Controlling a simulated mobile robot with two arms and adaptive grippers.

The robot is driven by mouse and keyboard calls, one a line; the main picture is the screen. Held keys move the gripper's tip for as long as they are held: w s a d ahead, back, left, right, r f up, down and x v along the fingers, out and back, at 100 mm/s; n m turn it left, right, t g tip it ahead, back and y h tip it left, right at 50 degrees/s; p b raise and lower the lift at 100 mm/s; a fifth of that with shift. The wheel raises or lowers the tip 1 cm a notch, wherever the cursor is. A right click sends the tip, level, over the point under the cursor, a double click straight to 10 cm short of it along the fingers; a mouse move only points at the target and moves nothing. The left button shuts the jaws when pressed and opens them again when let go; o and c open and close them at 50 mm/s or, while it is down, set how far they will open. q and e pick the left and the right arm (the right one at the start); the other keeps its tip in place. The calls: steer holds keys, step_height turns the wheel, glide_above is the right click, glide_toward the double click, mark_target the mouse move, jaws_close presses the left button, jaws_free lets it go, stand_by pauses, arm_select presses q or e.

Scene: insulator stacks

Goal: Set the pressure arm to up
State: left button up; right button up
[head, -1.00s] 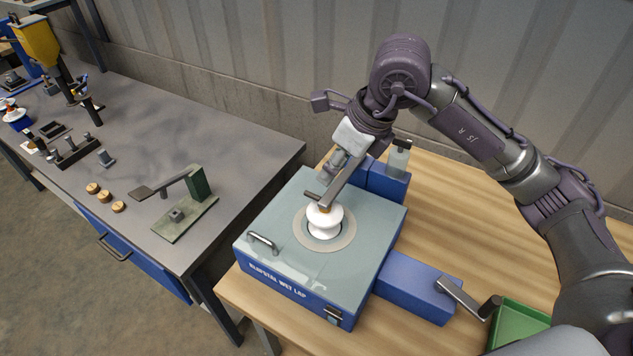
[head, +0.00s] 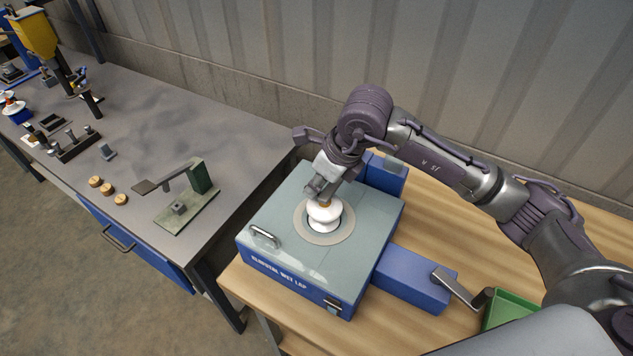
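A grey-topped box with blue sides, the wet lap (head: 285,275), stands on the wooden bench. A white insulator (head: 323,217) with a brownish top sits upright in the round ring on its top. My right gripper (head: 317,193) reaches in from the back right, pointing down, its tip at or just above the insulator's top. It hides most of what lies behind it, so I cannot clearly make out the pressure arm or whether the fingers are closed on it. My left gripper is out of view.
A blue side box (head: 412,279) with a crank handle (head: 462,292) and a green tray (head: 510,312) are at the right. The grey table (head: 150,120) at left holds a green lever press (head: 190,200) and several small brown discs. A corrugated wall is behind.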

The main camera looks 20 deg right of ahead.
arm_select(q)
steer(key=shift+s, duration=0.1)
arm_select(e)
jaws_close()
